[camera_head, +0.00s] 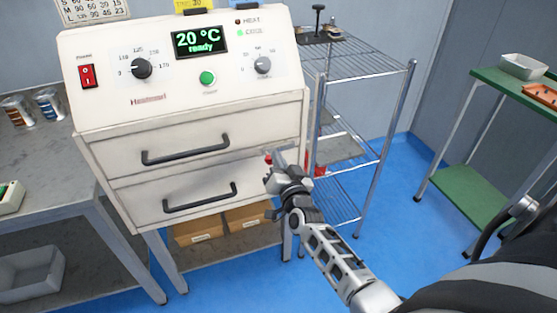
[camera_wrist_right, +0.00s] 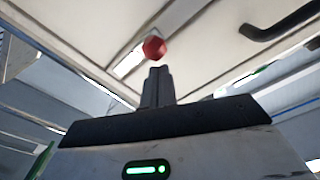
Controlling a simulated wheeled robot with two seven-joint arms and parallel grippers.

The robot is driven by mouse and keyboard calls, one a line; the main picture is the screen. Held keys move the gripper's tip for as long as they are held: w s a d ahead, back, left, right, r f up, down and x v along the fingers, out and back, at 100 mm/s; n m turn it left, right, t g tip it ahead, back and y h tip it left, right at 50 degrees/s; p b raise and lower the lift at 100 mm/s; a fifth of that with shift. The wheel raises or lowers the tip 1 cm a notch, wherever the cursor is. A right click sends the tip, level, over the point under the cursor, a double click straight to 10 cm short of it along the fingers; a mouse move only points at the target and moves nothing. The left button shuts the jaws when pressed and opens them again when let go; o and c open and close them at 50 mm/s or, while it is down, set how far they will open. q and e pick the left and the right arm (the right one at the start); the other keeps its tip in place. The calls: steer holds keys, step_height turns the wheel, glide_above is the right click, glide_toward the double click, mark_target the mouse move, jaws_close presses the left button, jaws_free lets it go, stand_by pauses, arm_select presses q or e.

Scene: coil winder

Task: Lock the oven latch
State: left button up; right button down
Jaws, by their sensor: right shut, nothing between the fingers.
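The cream oven (camera_head: 190,110) stands at the left with two front drawers, each with a dark bar handle. A small red knob (camera_head: 268,158), which looks like the latch, is at the right end of its front, between the drawers. My right gripper (camera_head: 278,162) is beside this knob, its fingers pointing up at the oven front. In the right wrist view the red knob (camera_wrist_right: 154,48) sits just beyond the closed fingertips (camera_wrist_right: 158,72). I cannot tell whether they touch. The fingers hold nothing. My left gripper is not in view.
The upper drawer handle (camera_head: 186,150) and lower handle (camera_head: 200,198) stick out left of my gripper. A wire rack (camera_head: 345,150) stands close right of the oven. Cardboard boxes (camera_head: 197,230) lie below. Blue floor (camera_head: 400,240) is open to the right, before a green-topped table (camera_head: 490,76).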

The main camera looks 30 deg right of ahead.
steer(key=shift+a+f+n, duration=0.2)
steer(key=shift+f+n, duration=0.1)
steer(key=shift+n, duration=0.8)
steer(key=shift+d+f+n+y+b, duration=0.25)
steer(key=shift+f+n, duration=0.5)
steer(key=shift+n, duration=2.1)
steer(key=shift+d+f+n+y+b, duration=0.1)
steer(key=shift+f+n+y+b, duration=0.5)
steer(key=shift+n, duration=2.3)
steer(key=shift+d+f+n+y+p, duration=0.15)
steer(key=shift+f+n, duration=0.8)
steer(key=shift+n, duration=1.9)
steer(key=shift+s, duration=0.1)
